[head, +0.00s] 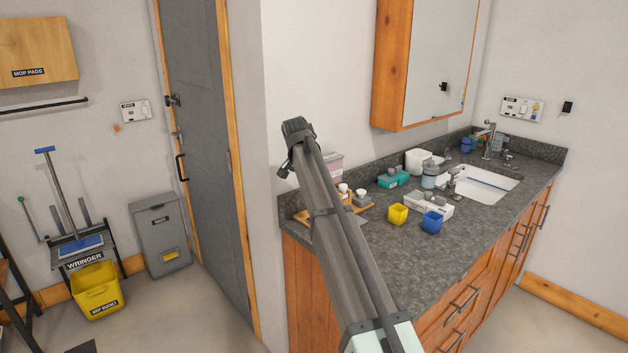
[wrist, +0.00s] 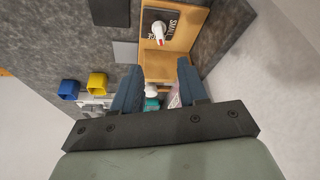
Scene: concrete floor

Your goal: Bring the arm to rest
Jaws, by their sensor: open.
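My gripper (wrist: 159,72) shows in the wrist view with its two blue-grey fingers spread apart and nothing between them. It points down over the counter, with the wooden tray (wrist: 193,40) beyond the fingertips; the height above it is hard to judge. In the head view my arm reaches up and across the counter's left end, and the fingers cannot be made out there. A white-capped bottle (wrist: 158,35) stands in the tray, beside a dark label that is only partly readable.
The grey counter (head: 480,228) holds a yellow cup (head: 398,214), a blue cup (head: 432,222), a teal box (head: 393,178) and a sink (head: 485,186). A mirrored cabinet (head: 398,65) hangs above. The counter's front right is clear.

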